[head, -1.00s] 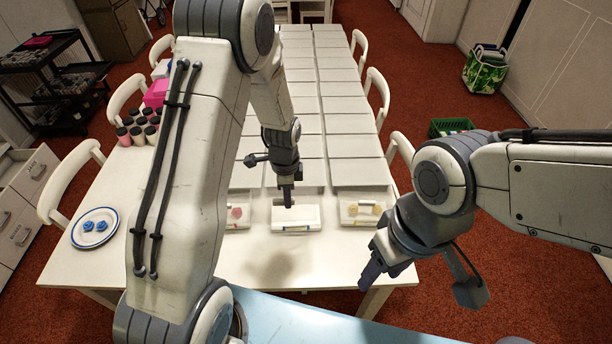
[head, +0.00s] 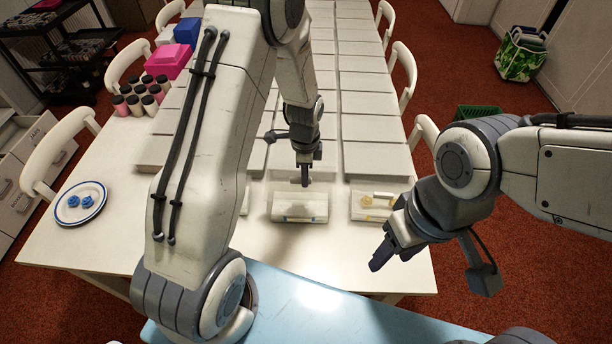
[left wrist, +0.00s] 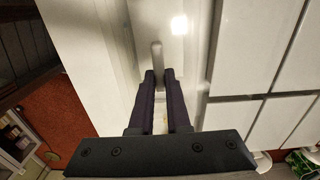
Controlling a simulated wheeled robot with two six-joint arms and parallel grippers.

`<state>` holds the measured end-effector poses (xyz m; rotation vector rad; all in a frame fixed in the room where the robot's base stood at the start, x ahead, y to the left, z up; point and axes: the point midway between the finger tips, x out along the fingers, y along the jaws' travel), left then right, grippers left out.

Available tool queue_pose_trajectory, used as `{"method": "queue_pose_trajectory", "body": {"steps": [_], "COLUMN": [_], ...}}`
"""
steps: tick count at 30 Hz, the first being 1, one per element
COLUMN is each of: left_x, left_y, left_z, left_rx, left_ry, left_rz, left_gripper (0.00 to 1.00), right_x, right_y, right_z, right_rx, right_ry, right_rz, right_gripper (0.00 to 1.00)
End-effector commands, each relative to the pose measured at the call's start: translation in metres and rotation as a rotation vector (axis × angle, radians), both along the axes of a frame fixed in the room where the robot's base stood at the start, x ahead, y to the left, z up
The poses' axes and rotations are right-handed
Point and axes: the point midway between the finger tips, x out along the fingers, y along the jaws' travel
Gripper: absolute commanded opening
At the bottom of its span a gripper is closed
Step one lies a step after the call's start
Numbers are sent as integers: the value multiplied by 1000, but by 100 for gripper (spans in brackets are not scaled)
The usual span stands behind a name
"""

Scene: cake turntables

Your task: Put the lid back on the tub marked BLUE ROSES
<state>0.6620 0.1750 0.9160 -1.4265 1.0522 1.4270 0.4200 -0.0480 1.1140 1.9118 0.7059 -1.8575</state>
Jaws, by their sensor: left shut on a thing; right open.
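My left gripper (head: 304,178) is shut on the upright white handle (left wrist: 156,55) of a white lid (head: 300,201). The lid is over the middle tub at the table's near edge; I cannot tell whether it rests on the rim. Small blue and yellowish marks show along that tub's front (head: 284,218), too small to read. My right gripper (head: 381,255) is open and empty, in front of the right-hand tub (head: 365,214). That tub shows a yellowish piece and a white bar on top. A left-hand tub (head: 244,203) is mostly hidden behind my left arm.
A white plate with a blue rim (head: 81,204) holds two blue roses at the left. Several jars (head: 140,95) and a pink box (head: 168,60) stand at the back left. Rows of white panels (head: 372,128) cover the table behind the tubs. The front strip is clear.

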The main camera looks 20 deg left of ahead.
Motion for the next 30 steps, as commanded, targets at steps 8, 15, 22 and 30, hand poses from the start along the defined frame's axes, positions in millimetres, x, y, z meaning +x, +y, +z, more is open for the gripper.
{"method": "queue_pose_trajectory", "body": {"steps": [8,15,22,30], "left_x": [-1,-1,-1,0], "left_y": [2,2,2,2], "left_z": [-18,-43,-59,-62], "left_rx": [0,0,0,0], "left_ry": [0,1,1,0], "left_rz": [3,3,3,3], "left_gripper": [0,0,0,0], "right_x": [0,0,0,0], "right_y": [0,0,0,0], "right_z": [-16,-37,-48,-49], "right_rx": [0,0,0,0], "right_ry": [0,0,0,0], "right_rz": [0,0,0,0], "right_gripper": [53,53,53,53]}}
